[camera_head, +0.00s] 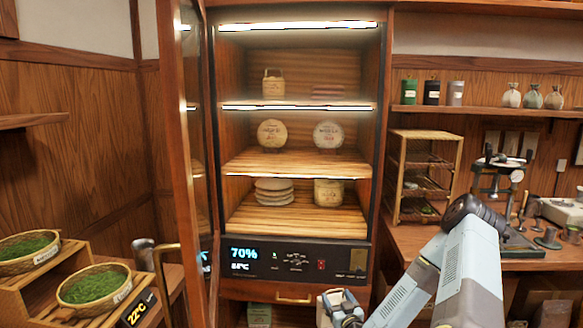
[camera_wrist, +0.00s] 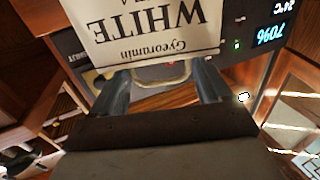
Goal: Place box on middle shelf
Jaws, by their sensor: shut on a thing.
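My gripper (camera_head: 345,312) is low in front of the cabinet in the head view, below the display panel. It is shut on a pale box (camera_wrist: 150,32) labelled "Gyeorumin WHITE", seen upside down in the wrist view between the two fingers (camera_wrist: 160,85). The lit wooden cabinet (camera_head: 213,140) stands open. Its middle shelf (camera_head: 295,166) holds two round tea cakes, one left (camera_head: 272,133) and one right (camera_head: 328,134), with a gap between them and bare wood in front.
The cabinet's glass door (camera_head: 180,160) is swung open at the left. The lower shelf (camera_head: 300,222) holds stacked cakes (camera_head: 274,191) and a wrapped bundle (camera_head: 328,192). Baskets of green leaves (camera_head: 95,286) stand at left; a wooden rack (camera_head: 392,180) stands at right.

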